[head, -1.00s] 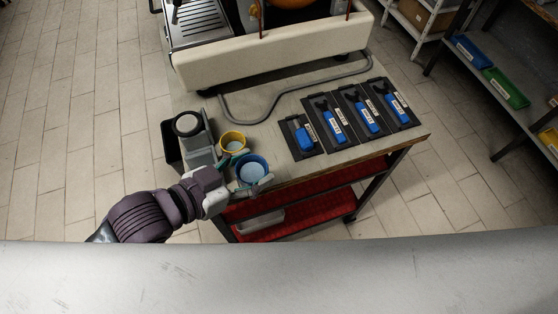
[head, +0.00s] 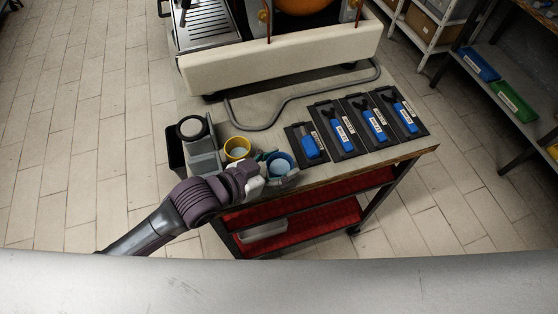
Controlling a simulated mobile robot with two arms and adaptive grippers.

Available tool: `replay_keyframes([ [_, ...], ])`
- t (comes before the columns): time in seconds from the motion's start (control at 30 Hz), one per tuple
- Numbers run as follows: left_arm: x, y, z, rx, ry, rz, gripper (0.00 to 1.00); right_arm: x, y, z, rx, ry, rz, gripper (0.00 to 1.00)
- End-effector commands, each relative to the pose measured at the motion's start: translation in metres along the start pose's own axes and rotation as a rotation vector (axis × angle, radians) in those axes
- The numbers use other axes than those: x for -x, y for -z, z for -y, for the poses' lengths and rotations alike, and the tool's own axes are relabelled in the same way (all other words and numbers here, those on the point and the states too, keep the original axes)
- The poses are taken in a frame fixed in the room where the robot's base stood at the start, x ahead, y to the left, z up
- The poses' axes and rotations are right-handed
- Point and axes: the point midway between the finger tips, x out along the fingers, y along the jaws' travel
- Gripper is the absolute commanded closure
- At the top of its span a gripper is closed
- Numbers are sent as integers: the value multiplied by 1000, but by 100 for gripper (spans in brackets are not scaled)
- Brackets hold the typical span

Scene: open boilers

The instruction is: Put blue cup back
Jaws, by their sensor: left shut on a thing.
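The blue cup (head: 280,162) is at the front edge of the table in the head view, upright or nearly so, with a pale inside. My left gripper (head: 277,171) reaches it from the left and is shut on it, with fingers along its sides. I cannot tell whether the cup's base touches the table. A yellow cup (head: 237,148) stands to its left, slightly farther back, apart from it. My right gripper is not in view.
Black trays with blue-handled tools (head: 340,131) lie right of the cup. A grey container (head: 204,158) and a black bin stand left of the yellow cup. The boiler machine (head: 290,58) and a grey hose (head: 300,109) are behind. Shelves stand at right.

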Motion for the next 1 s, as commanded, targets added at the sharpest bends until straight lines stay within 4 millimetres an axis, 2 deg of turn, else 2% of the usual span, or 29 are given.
replay_keyframes([
  [0.33, -1, -3, 0, 0, 0, -1, 80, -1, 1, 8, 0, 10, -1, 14],
  [0.37, -1, -3, 0, 0, 0, -1, 37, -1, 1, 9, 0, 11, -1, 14],
  [0.5, -1, -3, 0, 0, 0, -1, 15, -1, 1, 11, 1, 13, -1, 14],
  [0.87, 0, 1, 0, -1, 0, -2, 15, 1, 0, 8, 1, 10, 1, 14],
  [1.0, 17, -3, 0, -1, 0, 1, 15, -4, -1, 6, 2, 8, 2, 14],
])
